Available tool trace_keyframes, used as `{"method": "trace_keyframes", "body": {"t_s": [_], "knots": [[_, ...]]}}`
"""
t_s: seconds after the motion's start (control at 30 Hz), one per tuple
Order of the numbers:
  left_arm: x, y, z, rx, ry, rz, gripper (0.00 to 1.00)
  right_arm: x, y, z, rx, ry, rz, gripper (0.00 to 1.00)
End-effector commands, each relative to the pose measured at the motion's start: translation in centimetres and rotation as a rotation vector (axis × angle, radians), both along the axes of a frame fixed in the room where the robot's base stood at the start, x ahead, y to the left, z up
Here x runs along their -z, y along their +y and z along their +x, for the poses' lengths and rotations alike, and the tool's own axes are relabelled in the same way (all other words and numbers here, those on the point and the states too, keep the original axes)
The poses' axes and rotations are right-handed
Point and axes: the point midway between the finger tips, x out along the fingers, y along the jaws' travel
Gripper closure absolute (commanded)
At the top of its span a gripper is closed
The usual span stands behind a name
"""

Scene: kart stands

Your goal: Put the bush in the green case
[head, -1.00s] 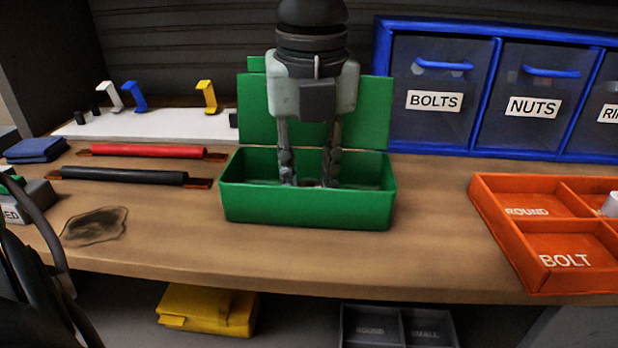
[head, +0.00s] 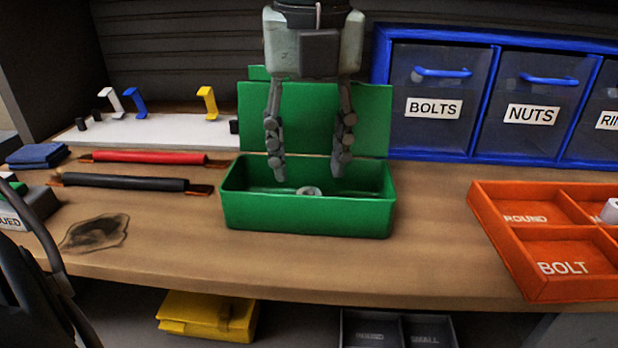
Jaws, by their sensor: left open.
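The green case (head: 305,216) stands open on the workbench, its lid raised at the back. A small grey ring-shaped piece, which looks like the bush (head: 309,191), lies inside the case near the middle; the front wall hides its lower part. My left gripper (head: 307,172) points down over the case, with its two fingers spread apart and nothing between them. Its fingertips are just above the bush, near the rim height. My right gripper is not in view.
An orange tray (head: 515,258) with compartments stands at the right, a white piece in it. Blue drawers (head: 480,100) stand behind. Red (head: 150,157) and black (head: 125,181) rods lie at the left. A dark stain marks the front left.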

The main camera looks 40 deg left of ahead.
Motion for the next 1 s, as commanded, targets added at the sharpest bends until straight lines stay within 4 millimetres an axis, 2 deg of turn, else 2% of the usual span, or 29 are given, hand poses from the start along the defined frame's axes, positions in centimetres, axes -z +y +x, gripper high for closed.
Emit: {"method": "trace_keyframes", "body": {"t_s": [0.03,0.2,0.4,1.0], "knots": [[-1.4,-0.1,0.0,-0.002,-0.007,0.0,0.53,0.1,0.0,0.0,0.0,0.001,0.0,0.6],[-4.7,-0.4,-0.4,-0.001,-0.004,0.001,0.53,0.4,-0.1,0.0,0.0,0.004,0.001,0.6],[-6.8,-0.6,-0.6,0.0,-0.002,0.001,0.53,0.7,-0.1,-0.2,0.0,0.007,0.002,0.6],[-7.2,-0.6,-0.7,0.0,0.0,0.0,0.53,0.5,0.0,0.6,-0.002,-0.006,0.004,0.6]]}}
